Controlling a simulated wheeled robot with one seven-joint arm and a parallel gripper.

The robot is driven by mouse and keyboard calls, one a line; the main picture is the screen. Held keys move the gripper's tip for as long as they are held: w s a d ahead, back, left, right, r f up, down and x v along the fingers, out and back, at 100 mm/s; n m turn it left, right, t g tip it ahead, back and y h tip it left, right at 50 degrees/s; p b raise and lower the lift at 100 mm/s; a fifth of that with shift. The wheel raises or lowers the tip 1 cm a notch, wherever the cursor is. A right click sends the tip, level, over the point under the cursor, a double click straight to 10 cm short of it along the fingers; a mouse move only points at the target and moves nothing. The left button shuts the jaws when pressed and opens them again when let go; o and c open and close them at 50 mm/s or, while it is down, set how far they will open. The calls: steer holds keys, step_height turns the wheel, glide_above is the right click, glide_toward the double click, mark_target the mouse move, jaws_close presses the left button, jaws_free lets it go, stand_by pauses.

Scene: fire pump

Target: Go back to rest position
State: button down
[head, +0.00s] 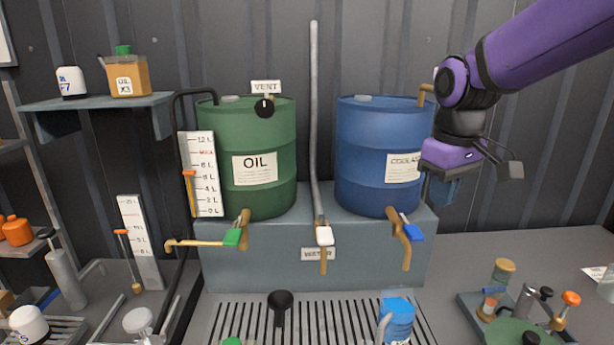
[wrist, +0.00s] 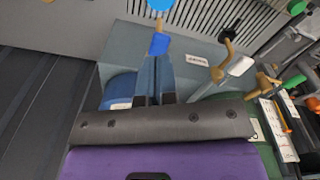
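My gripper (head: 444,192) hangs from my purple arm at the right of the head view, in front of the right side of the blue coolant drum (head: 368,150). In the wrist view my gripper (wrist: 157,75) shows two blue-grey fingers close together, with nothing visible between them. The blue tap handle (head: 413,233) is below and left of the gripper in the head view. It also shows just beyond the fingertips in the wrist view (wrist: 158,44); the gripper appears apart from it.
The green oil drum (head: 262,190) and white water tap handle (head: 324,236) are left of the coolant drum. Small parts stand at right. The back wall is close behind the drums.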

steer(key=s+d+r+m+t, duration=0.1)
steer(key=s+d+m+t, duration=0.1)
steer(key=s, duration=0.6)
steer(key=s+d+r+m+t, duration=0.2)
steer(key=s+d+m, duration=0.1)
steer(key=s, duration=0.5)
steer(key=shift+s+d+r+t, duration=0.15)
steer(key=shift+s+d+t, duration=0.15)
steer(key=shift+d+t, duration=0.1)
stand_by(2.1)
